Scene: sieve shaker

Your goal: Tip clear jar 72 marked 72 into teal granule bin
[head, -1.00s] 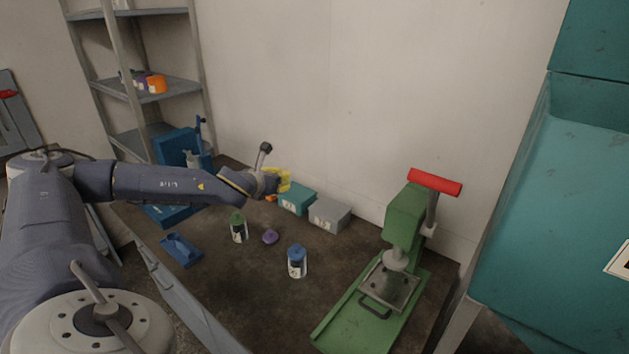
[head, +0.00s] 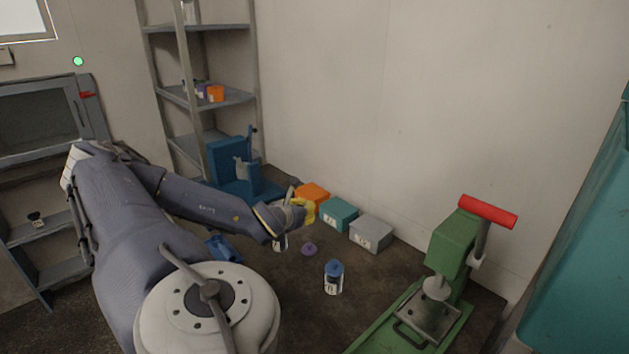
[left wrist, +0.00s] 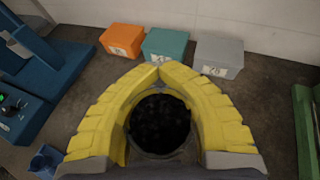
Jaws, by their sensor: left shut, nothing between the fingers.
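An open clear jar (left wrist: 160,125) full of dark granules shows in the left wrist view, framed between my yellow fingers; no number is readable there. In the head view the jar (head: 280,243) is mostly hidden behind my left arm. My left gripper (head: 306,210) is shut and empty, its fingertips meeting at the far side of the jar in the left wrist view (left wrist: 160,68). I cannot tell its height above the jar. The teal granule bin (head: 340,214) stands against the wall, between the orange and grey bins; it also shows in the wrist view (left wrist: 160,42). My right gripper is out of view.
An orange bin (head: 313,192) and a grey bin (head: 371,232) flank the teal one. A purple lid (head: 309,249) and a blue-capped jar (head: 333,277) stand on the bench. A green press (head: 440,280) is at right, a blue machine (head: 235,165) at left.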

